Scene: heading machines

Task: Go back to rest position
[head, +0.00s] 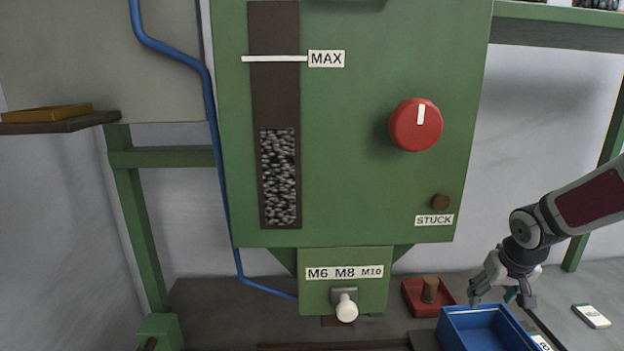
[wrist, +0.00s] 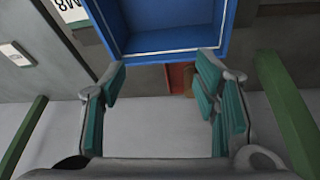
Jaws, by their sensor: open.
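My gripper (head: 504,295) is at the right in the head view, just above the back of a blue bin (head: 487,330). In the wrist view my gripper (wrist: 163,85) has its teal-padded fingers spread wide with nothing between them. The blue bin (wrist: 170,41) shows beyond the fingertips there, and the part of its inside in view looks empty. Whether the fingers touch the bin cannot be told.
A green machine (head: 350,180) with a red knob (head: 415,125) and a white-tipped lever (head: 346,308) fills the middle. A red tray (head: 415,300) holding a brown cylinder (head: 430,290) sits left of my gripper. A white device (head: 591,316) lies at right.

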